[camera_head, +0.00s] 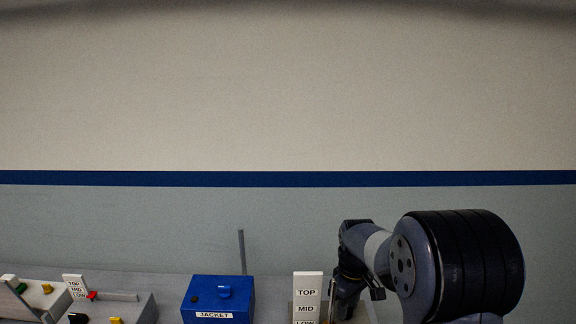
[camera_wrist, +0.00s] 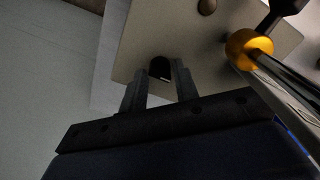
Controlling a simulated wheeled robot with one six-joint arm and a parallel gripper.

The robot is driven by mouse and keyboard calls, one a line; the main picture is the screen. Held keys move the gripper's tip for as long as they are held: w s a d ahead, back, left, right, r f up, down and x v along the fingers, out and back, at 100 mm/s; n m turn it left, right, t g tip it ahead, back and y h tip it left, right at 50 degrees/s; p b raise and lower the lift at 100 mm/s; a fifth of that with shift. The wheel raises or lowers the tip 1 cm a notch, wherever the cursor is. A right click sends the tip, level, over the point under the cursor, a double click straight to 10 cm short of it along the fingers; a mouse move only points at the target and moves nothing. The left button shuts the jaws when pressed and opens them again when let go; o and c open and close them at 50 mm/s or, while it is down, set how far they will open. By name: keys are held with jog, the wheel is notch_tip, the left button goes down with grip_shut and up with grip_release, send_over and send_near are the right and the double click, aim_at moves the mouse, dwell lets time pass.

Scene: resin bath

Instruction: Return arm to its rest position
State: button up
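My arm (camera_head: 400,265) reaches in from the lower right in the head view and bends downward behind a white sign (camera_head: 308,290) marked TOP, MID and LOW. My gripper's fingers are hidden or too dark to make out there. In the wrist view my gripper (camera_wrist: 160,84) has its two fingers apart over a pale panel (camera_wrist: 133,45). A small black rounded knob (camera_wrist: 160,67) shows between the fingertips. I cannot tell whether the fingers touch it.
A yellow ball-like knob (camera_wrist: 247,47) and a shiny metal rod (camera_wrist: 288,82) are close right of my gripper. A blue box (camera_head: 238,289) labelled JACKET stands left of the sign. Grey boxes with coloured knobs (camera_head: 116,320) are at far left. The wall above is clear.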

jog(key=m, duration=0.3)
jog(key=shift+m, duration=0.4)
jog(key=m, duration=0.4)
jog(key=shift+r+b, duration=0.3)
jog(key=shift+r, duration=0.7)
